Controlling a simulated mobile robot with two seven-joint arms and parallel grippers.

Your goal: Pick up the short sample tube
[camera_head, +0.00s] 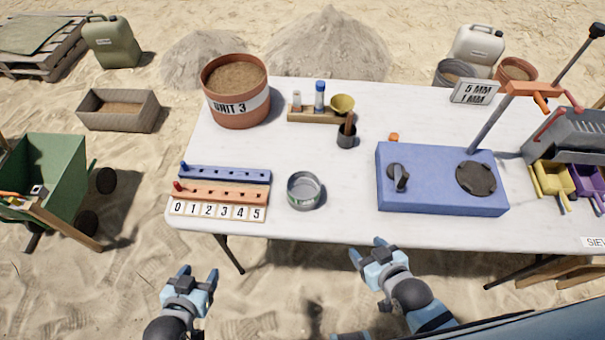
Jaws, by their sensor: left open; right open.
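A short sample tube (297,100) with a pale body and reddish top stands in a small wooden rack (309,115) at the back of the white table. A taller tube with a blue cap (320,95) stands to its right in the same rack. My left gripper (199,276) is open and empty, in front of the table's front left corner and over the sand. My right gripper (367,248) is open and empty, close to the table's front edge. Both are well away from the rack.
A yellow funnel (343,103) sits at the rack's right end, with a dark cup (346,138) before it. A UNIT 3 bucket (237,92) is left of the rack. A metal sieve (304,190), numbered peg board (219,195) and blue box (440,180) occupy the front. The white table (335,218) has bare room between.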

